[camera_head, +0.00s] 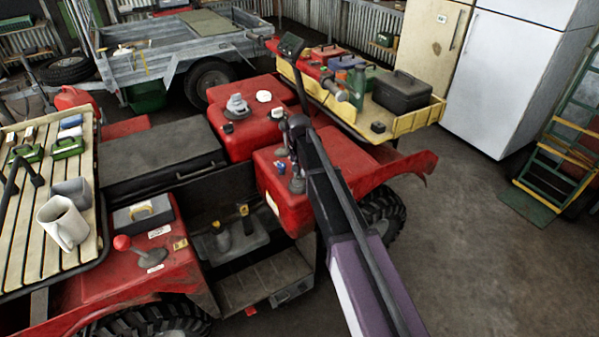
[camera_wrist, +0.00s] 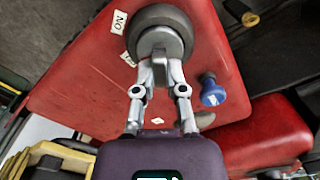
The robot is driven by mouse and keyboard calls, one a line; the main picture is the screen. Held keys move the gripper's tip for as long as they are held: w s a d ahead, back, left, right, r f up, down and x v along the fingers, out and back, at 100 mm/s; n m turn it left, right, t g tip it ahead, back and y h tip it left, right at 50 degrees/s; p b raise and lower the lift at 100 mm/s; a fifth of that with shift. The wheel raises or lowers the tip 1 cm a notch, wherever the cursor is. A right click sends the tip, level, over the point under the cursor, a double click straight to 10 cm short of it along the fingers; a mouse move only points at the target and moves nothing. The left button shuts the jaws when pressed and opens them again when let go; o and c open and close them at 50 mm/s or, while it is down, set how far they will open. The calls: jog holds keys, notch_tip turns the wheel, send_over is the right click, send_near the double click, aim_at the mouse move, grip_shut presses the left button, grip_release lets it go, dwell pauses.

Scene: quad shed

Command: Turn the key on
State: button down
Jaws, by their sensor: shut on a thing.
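A grey key (camera_wrist: 160,66) stands on a round dark-grey switch (camera_wrist: 150,18) on the red body panel. In the wrist view the fingers of my gripper (camera_wrist: 160,76) reach in from both sides and are shut on the key. A white label (camera_wrist: 119,22) with dark letters, upside down in this view, sits beside the switch. In the head view my gripper (camera_head: 297,160) is at the red quad's (camera_head: 335,165) front body, above a small grey base (camera_head: 297,185). The key itself is too small or covered to make out there.
A blue knob (camera_wrist: 212,92) stands close to the right of my gripper in the wrist view. A yellow tray (camera_head: 420,120) holds boxes behind.

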jog(key=shift+m, duration=1.9)
jog(key=m, duration=0.4)
jog(key=c, duration=0.7)
grip_release()
jog(key=shift+r, duration=0.1)
